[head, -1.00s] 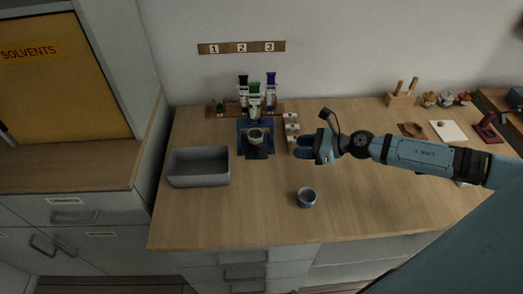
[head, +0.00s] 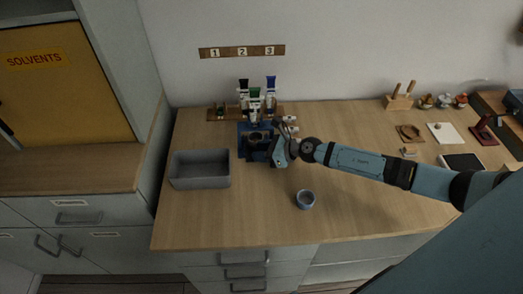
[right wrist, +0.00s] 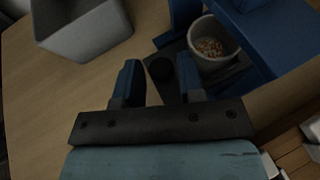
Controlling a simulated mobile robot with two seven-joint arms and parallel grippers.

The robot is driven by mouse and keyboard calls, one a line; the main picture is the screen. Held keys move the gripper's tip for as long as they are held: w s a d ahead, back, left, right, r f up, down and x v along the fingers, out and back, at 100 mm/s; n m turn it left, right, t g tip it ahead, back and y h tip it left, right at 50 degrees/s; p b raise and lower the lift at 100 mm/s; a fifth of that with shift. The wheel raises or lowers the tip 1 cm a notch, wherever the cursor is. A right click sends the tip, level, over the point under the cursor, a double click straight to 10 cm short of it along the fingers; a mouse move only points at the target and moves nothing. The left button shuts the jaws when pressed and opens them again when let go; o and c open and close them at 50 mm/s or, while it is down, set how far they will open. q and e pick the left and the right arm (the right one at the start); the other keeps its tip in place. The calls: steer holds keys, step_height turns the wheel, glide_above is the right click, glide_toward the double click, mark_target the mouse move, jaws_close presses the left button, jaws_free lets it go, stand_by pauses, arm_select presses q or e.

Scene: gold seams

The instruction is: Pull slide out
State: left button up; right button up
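The slide (right wrist: 178,89) is a dark flat plate with a round dark knob (right wrist: 160,68) at its near end, under a blue stand (right wrist: 275,38). A pale cup (right wrist: 213,47) with brown granules sits on the slide. In the head view the blue stand (head: 243,130) is partly covered by my right gripper (head: 274,152), which is at its front right. In the right wrist view my right gripper (right wrist: 158,78) is open, with its blue fingers apart and the knob between their tips. I cannot tell whether they touch it. My left gripper is not in view.
A grey bin (head: 200,181) stands left of the stand, and its corner shows in the wrist view. A small blue-grey cup (head: 305,200) stands in front on the right. Dispensers with coloured tops (head: 255,94) stand behind. The front middle of the counter (head: 245,215) is clear.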

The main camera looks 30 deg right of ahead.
jaws_close()
steer(key=s+a+p, duration=0.1)
steer(key=s, duration=0.1)
steer(key=s+a+p, duration=0.1)
steer(key=s+p, duration=0.1)
steer(key=s, duration=0.1)
steer(key=s+a+p, duration=0.1)
steer(key=s, duration=0.1)
steer(key=shift+s+a+r+p, duration=0.1)
steer(key=shift+s+a+p, duration=0.1)
steer(key=shift+p, duration=0.2)
steer(key=shift+s+a, duration=0.1)
steer(key=shift+s, duration=0.05)
jaws_free()
